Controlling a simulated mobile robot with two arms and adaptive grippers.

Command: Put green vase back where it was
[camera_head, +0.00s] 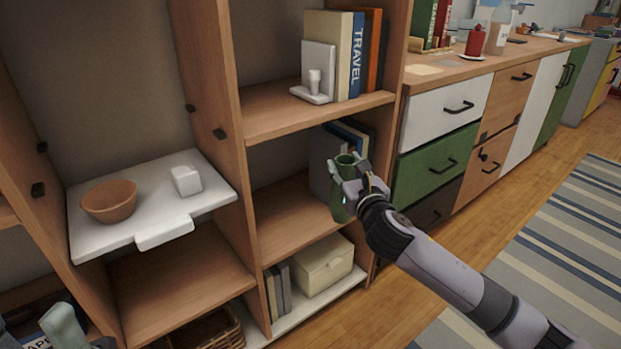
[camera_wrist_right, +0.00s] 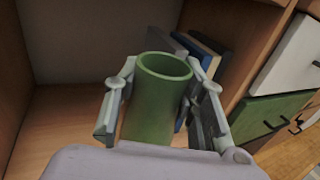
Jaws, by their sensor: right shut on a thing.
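The green vase (camera_head: 341,208) is upright, at the front of the middle shelf (camera_head: 279,221) of the right-hand bookcase column. My right gripper (camera_head: 350,172) is shut on it near the top, with a finger on each side. In the right wrist view the vase (camera_wrist_right: 155,100) shows its open round mouth between the two fingers (camera_wrist_right: 163,95). I cannot tell whether its base touches the shelf. Part of my left gripper (camera_head: 66,327) shows at the bottom left corner; its fingertips are not clear.
Books (camera_head: 350,137) stand behind the vase, close to its right. They also show in the wrist view (camera_wrist_right: 205,50). A cream box (camera_head: 323,266) sits on the shelf below. A white pull-out board (camera_head: 150,215) holds a brown bowl (camera_head: 109,201) and a white block (camera_head: 186,180). Drawers (camera_head: 436,163) stand right.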

